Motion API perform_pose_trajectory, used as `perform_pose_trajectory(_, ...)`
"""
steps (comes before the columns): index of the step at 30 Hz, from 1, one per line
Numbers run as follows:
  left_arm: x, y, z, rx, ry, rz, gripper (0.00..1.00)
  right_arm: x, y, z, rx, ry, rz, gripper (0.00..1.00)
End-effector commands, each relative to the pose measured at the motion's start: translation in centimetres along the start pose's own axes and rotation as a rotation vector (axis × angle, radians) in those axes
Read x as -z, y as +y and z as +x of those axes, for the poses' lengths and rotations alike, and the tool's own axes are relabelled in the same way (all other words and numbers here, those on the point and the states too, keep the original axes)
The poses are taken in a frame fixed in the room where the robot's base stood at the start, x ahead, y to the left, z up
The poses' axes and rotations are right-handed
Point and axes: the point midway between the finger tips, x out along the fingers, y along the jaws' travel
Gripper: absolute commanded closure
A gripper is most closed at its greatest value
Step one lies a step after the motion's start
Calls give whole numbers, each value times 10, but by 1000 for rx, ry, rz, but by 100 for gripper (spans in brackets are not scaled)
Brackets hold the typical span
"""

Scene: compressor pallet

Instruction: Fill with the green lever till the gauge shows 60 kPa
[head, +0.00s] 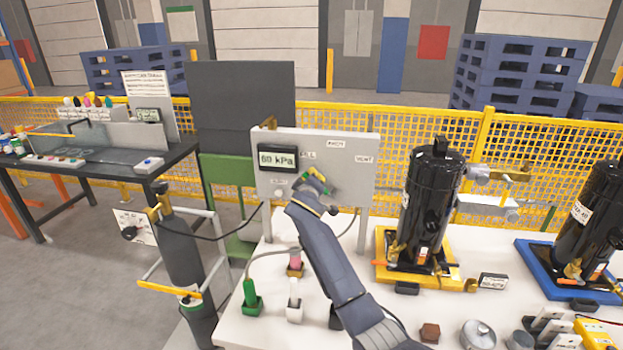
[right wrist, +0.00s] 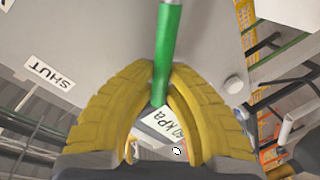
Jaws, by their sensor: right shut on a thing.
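The gauge (head: 277,159) on the grey panel (head: 345,190) shows 60 kPa in the head view. Its display also shows in part, turned, in the right wrist view (right wrist: 170,122). The green lever (right wrist: 168,55) stands between the yellow fingers of my right gripper (right wrist: 158,98), which is shut on it. In the head view my right gripper (head: 316,181) is at the panel, below the FILL label (head: 308,155), and hides most of the lever. The SHUT label (head: 336,144) and VENT label (head: 364,160) are also on the panel. My left gripper is not in view.
A black compressor (head: 432,205) on a yellow tray (head: 383,272) stands right of the panel, another (head: 588,225) further right. A dark gas cylinder (head: 180,245) with a hose stands left. Green (head: 250,296) and white (head: 294,305) fittings stand on the table near my right arm.

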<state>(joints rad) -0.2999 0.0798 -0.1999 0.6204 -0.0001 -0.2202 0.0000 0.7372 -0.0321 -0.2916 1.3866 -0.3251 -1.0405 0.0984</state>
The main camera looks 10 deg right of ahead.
Motion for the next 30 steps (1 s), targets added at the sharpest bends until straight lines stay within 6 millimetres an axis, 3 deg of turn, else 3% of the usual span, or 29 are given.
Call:
perform_pose_trajectory(11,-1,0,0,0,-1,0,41,-1,-2,0,2,-2,-4,100)
perform_pose_trajectory(12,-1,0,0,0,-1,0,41,-1,-2,0,2,-2,-4,86)
perform_pose_trajectory(18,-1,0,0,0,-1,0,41,0,-1,0,1,-2,-4,62)
perform_pose_trajectory(30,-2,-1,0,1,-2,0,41,1,-1,-7,1,1,-2,62)
